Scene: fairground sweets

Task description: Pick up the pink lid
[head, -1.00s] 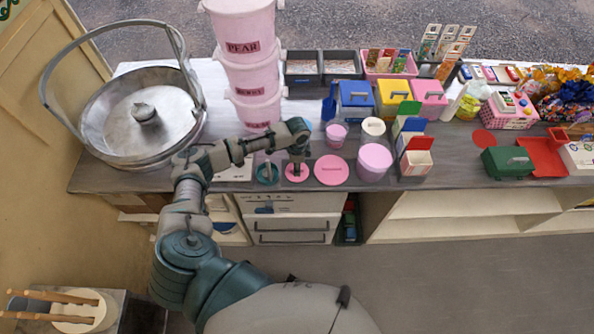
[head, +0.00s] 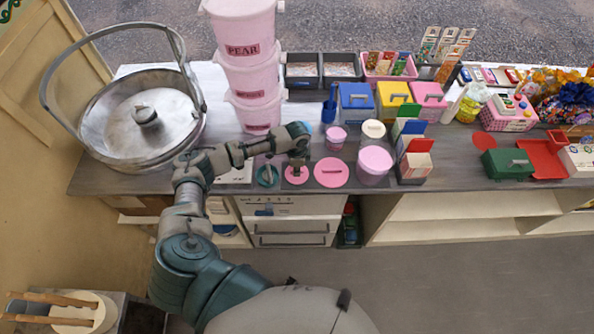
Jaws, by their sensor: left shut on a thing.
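My left gripper (head: 297,169) points down at the counter and is shut on a small round pink lid (head: 294,181). The fingers hide the middle of this lid. It looks to be at counter level; I cannot tell if it is lifted. A larger flat pink lid (head: 331,173) with a darker handle bar lies just to the right, apart from the gripper. My right gripper is not in view.
A teal ring-shaped lid (head: 267,180) lies just left of the gripper. A pink tub (head: 374,166) and a small pink cup (head: 336,138) stand to the right. Stacked pink buckets (head: 250,82) rise behind my arm. A big metal pan (head: 145,140) stands at left.

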